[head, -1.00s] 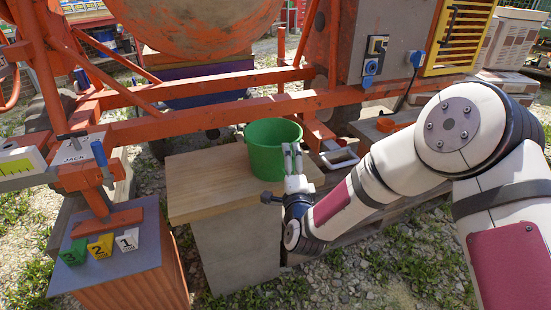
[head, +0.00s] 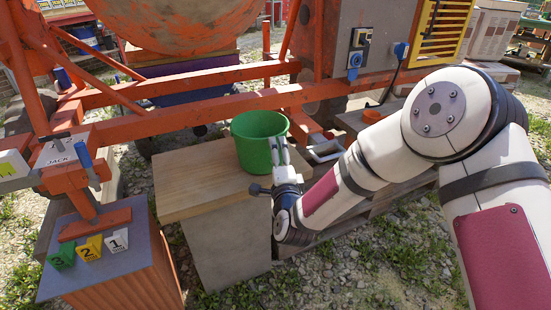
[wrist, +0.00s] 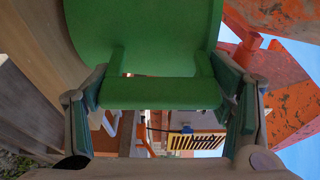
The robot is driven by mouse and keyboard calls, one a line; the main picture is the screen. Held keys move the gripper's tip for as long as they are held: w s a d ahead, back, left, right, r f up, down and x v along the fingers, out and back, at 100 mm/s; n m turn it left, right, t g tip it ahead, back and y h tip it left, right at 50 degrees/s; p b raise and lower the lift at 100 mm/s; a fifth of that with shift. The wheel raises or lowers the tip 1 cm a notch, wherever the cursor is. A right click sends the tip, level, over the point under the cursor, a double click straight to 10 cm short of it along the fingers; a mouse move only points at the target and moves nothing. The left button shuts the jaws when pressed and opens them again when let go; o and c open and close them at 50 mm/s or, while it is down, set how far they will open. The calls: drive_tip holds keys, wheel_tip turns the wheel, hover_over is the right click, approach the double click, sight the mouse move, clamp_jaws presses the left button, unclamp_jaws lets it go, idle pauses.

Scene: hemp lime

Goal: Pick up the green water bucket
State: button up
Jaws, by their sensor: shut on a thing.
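The green bucket (head: 258,142) stands upright on the wooden top of a small cabinet (head: 195,180), near its far right side, in the head view. I cannot see any gap between bucket and top. My gripper (head: 280,155) reaches the bucket's right front side. In the wrist view the bucket's green wall (wrist: 145,30) fills the top middle. A green handle-like bar (wrist: 160,93) on it lies between the two fingers of my gripper (wrist: 163,88), which is shut on it. The bucket's far side is hidden.
An orange machine frame (head: 180,111) runs close behind the bucket. A block with numbered markers (head: 89,248) stands at the front left. A grey tray (head: 325,151) and an orange dish (head: 372,116) lie to the right. Gravel in front is open.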

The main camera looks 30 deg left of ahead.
wheel_tip(320, 180, up, 3)
drive_tip(key=shift+f+p, duration=0.1)
drive_tip(key=shift+p, duration=0.3)
drive_tip(key=r+p+v, duration=0.1)
drive_tip(key=p+v, duration=0.2)
drive_tip(key=v, duration=1.3)
drive_tip(key=shift+s+a+r, duration=0.25)
drive_tip(key=shift+a, duration=0.05)
drive_tip(key=o, duration=1)
drive_tip(key=c, duration=1)
drive_tip(key=shift+b, duration=0.85)
